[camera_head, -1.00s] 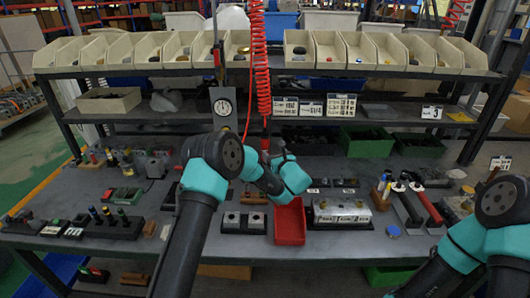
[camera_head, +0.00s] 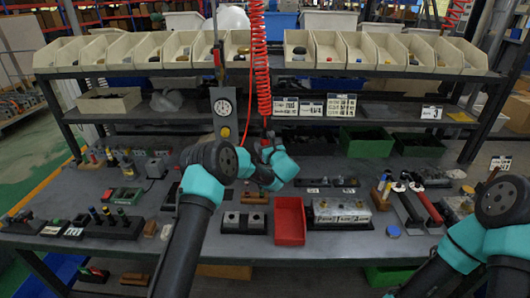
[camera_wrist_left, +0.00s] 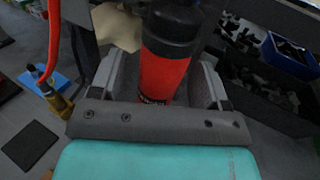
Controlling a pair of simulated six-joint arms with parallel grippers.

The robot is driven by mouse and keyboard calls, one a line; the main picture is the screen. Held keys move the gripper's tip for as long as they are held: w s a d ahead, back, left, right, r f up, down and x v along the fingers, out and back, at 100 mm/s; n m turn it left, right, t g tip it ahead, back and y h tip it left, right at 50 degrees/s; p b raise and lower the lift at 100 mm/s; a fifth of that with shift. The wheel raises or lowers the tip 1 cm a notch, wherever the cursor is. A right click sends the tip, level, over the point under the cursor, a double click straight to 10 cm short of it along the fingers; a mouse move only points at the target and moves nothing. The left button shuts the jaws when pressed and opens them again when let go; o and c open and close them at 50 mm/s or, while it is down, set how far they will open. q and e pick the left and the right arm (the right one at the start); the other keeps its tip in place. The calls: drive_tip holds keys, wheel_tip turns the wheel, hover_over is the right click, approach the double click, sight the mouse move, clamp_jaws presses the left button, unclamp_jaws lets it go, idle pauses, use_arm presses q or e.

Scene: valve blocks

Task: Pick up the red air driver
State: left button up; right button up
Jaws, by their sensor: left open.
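The red air driver (camera_wrist_left: 160,75) shows large in the left wrist view as a red cylinder with a black upper part. It stands between the two grey fingers of my left gripper (camera_wrist_left: 162,88), which is open with a finger on each side of it. Whether the fingers touch it is unclear. In the head view my left gripper (camera_head: 266,152) is below the coiled red hose (camera_head: 262,75), and the driver is mostly hidden behind my wrist. My right arm shows at the right edge, but its gripper is out of view.
A red tray (camera_head: 290,222) sits at the front middle of the bench, beside a silver valve block (camera_head: 341,211). Beige bins (camera_head: 160,50) line the upper shelf.

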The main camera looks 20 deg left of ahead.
use_arm(q)
drive_tip(key=shift+x, duration=1.3)
drive_tip(key=shift+c, duration=0.2)
drive_tip(key=shift+r, duration=0.1)
drive_tip(key=c, duration=1.2)
drive_tip(key=shift+r, duration=0.15)
drive_tip(key=shift+c, duration=0.2)
wheel_tip(320, 180, up, 18)
